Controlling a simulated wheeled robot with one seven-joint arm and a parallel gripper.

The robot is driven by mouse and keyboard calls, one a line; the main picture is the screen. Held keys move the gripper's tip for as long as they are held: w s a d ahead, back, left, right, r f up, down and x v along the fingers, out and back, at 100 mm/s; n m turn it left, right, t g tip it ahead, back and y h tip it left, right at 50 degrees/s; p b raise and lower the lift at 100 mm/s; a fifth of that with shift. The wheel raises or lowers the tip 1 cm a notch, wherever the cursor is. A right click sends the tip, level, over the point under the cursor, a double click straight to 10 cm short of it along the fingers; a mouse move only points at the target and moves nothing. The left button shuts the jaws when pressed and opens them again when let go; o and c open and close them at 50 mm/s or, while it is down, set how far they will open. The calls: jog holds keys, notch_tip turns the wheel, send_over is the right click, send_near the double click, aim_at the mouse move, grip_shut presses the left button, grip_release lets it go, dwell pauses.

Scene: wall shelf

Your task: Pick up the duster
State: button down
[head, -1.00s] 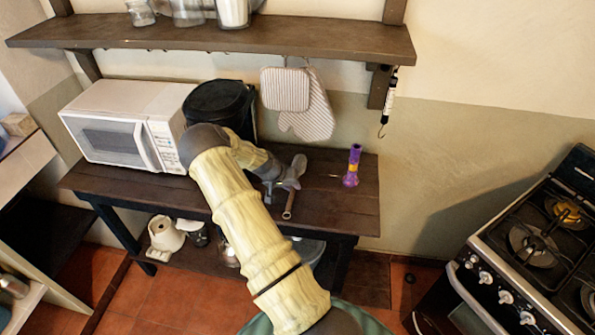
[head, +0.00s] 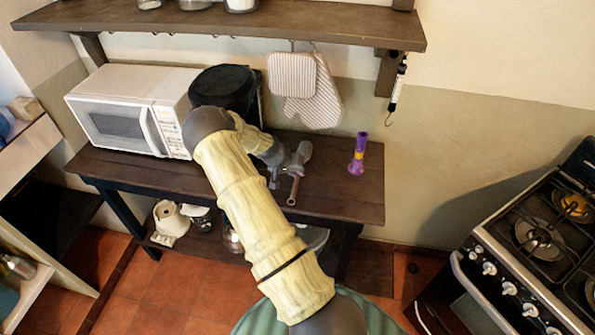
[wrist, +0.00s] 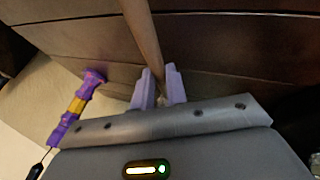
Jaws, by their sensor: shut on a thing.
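The thing that I take for the duster shows only as a brown wooden rod (head: 292,196), low over the dark wooden table. My gripper (head: 283,182) is at its far end, beside the table's middle. In the wrist view the rod (wrist: 143,32) runs from the top edge down between the two pale purple fingers (wrist: 160,86), which are shut on it. The duster's other end is out of view or hidden, and I cannot tell whether the rod touches the table.
A purple and yellow upright object (head: 357,155) stands to the right on the table (head: 335,203). A white microwave (head: 125,110) and a black container (head: 222,88) are at the left. Mitts (head: 310,95) hang behind, under a wall shelf (head: 230,25). A stove (head: 530,240) stands at right.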

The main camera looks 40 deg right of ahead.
notch_tip(320, 180, up, 7)
jog(key=b, duration=0.3)
jog(key=s+a+b, duration=0.3)
jog(key=s+a, duration=1)
jog(key=a, duration=0.2)
jog(key=shift+f, duration=0.2)
jog(key=shift+w, duration=0.15)
jog(key=c, duration=2.1)
grip_release()
grip_shut()
